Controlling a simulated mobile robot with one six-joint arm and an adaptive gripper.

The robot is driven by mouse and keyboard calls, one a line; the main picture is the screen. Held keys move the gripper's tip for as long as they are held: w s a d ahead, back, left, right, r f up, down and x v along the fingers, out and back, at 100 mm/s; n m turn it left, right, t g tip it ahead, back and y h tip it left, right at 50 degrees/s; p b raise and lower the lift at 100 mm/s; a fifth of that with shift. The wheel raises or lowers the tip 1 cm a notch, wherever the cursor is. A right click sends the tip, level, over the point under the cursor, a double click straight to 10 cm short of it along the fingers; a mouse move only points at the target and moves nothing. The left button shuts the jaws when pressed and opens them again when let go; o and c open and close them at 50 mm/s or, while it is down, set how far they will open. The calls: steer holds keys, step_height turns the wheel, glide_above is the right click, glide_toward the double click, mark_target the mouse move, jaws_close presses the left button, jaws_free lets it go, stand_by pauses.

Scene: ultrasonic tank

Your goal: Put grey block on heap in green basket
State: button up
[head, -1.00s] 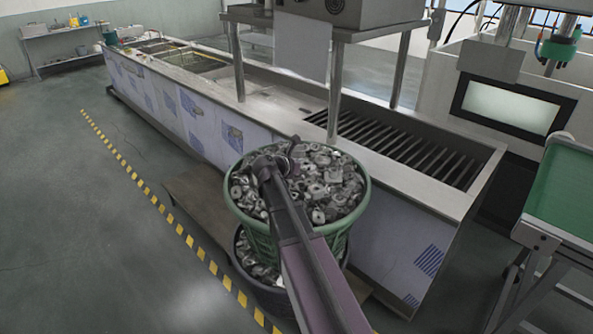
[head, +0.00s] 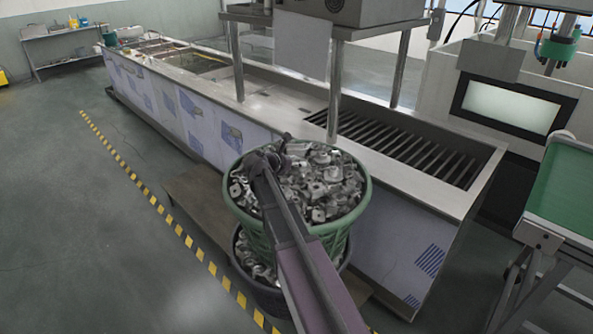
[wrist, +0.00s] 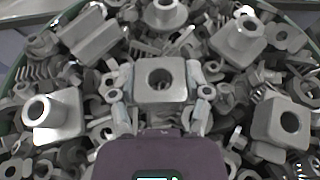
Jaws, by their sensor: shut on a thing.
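The green basket (head: 258,232) stands beside the long steel tank and is full to the rim with a heap of grey metal parts (head: 325,190). My gripper (head: 280,150) is over the heap, toward its far left side. In the wrist view my gripper (wrist: 160,90) is shut on a grey block (wrist: 160,72) with a round hole, one finger on each side of it. The heap fills the picture around and beneath the block. I cannot tell whether the block touches the heap. In the head view the block is hard to make out behind my arm.
A dark basket (head: 265,285) with more parts is under the green one. The steel tank (head: 290,118) runs behind, with a slatted section at right and a shelf on posts above. A green-topped stand (head: 560,195) is at right. Floor at left is clear.

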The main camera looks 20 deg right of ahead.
steer(key=shift+f+b, duration=0.85)
steer(key=shift+f, duration=0.35)
steer(key=shift+f, duration=0.2)
steer(key=o, duration=1.3)
steer(key=shift+r, duration=0.1)
steer(key=shift+c, duration=0.2)
steer(key=shift+r, duration=0.2)
steer(key=p+v, duration=0.4)
steer(key=v, duration=0.6)
steer(key=shift+s+a+r, duration=0.1)
steer(key=shift+a+r, duration=0.05)
steer(key=shift+s+a+r+p, duration=0.1)
steer(key=shift+a+p, duration=0.1)
steer(key=shift+a, duration=0.15)
steer(key=shift+s+a+r+p, duration=0.1)
steer(key=shift+s+a+p, duration=0.05)
steer(key=shift+a, duration=0.2)
